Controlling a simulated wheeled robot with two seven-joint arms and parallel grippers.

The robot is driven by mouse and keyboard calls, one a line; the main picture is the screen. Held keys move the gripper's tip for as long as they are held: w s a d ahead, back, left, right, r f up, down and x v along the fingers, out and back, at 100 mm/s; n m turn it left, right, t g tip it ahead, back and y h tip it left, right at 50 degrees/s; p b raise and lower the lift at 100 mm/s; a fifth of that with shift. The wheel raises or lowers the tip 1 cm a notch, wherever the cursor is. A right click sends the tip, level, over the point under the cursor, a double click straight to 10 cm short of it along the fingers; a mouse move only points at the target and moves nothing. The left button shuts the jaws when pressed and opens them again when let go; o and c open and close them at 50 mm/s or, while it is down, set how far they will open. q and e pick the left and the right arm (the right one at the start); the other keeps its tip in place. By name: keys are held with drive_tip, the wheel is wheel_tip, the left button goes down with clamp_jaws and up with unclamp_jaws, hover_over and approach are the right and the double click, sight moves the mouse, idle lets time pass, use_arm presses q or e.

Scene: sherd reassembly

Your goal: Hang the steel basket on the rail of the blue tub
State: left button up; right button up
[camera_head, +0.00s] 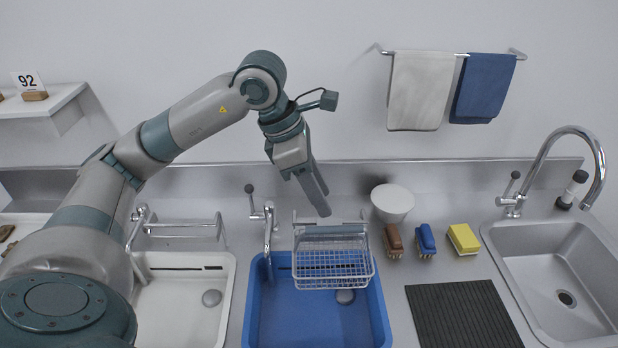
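The steel basket (333,262), a pale wire basket, is above the back part of the blue tub (257,310). A flat grey bar (338,229) runs along the basket's back top edge. My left gripper (323,212) points down, with its fingertips right at or just above this bar. I see its fingers nearly edge-on, so I cannot tell whether they are shut on the bar. The blue tub's rail is not clearly distinguishable behind the basket, and I cannot tell whether the basket touches it. My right gripper is not in view.
A white tub (180,300) with a rail (185,226) stands left; a tap (268,232) rises between the tubs. A white bowl (392,201), brushes (426,240), a yellow sponge (463,239) and a dark mat (462,315) lie right of the basket, before the sink (562,270).

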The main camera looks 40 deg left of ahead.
use_arm(q)
drive_tip(key=shift+b+v, duration=0.45)
drive_tip(key=shift+v, duration=2.25)
drive_tip(key=shift+d+f, duration=0.1)
drive_tip(key=shift+d, duration=0.05)
